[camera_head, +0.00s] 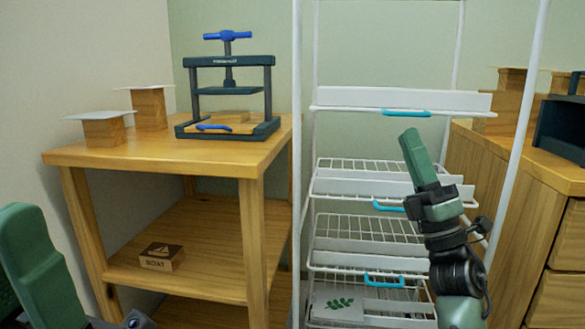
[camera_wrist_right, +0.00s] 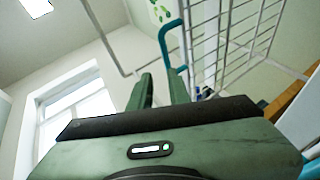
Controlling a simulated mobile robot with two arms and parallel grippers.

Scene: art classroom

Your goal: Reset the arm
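My right gripper (camera_head: 411,145) is raised in front of the white wire drying rack (camera_head: 402,99), its fingers pointing up. In the right wrist view, its two green fingers (camera_wrist_right: 160,90) stand a little apart with nothing between them. The head view shows it side-on, so it cannot be told whether it touches the rack. A green part of my left gripper or arm (camera_head: 40,265) shows at the lower left edge; its fingertips cannot be made out.
A wooden table (camera_head: 160,155) at left carries a dark press (camera_head: 228,95) and two wooden blocks with sheets on top. A block marked BOAT (camera_head: 162,257) sits on its lower shelf. The rack has teal handles (camera_head: 384,281) and a leaf print (camera_head: 338,304) low down. A wooden cabinet (camera_head: 550,185) is at right.

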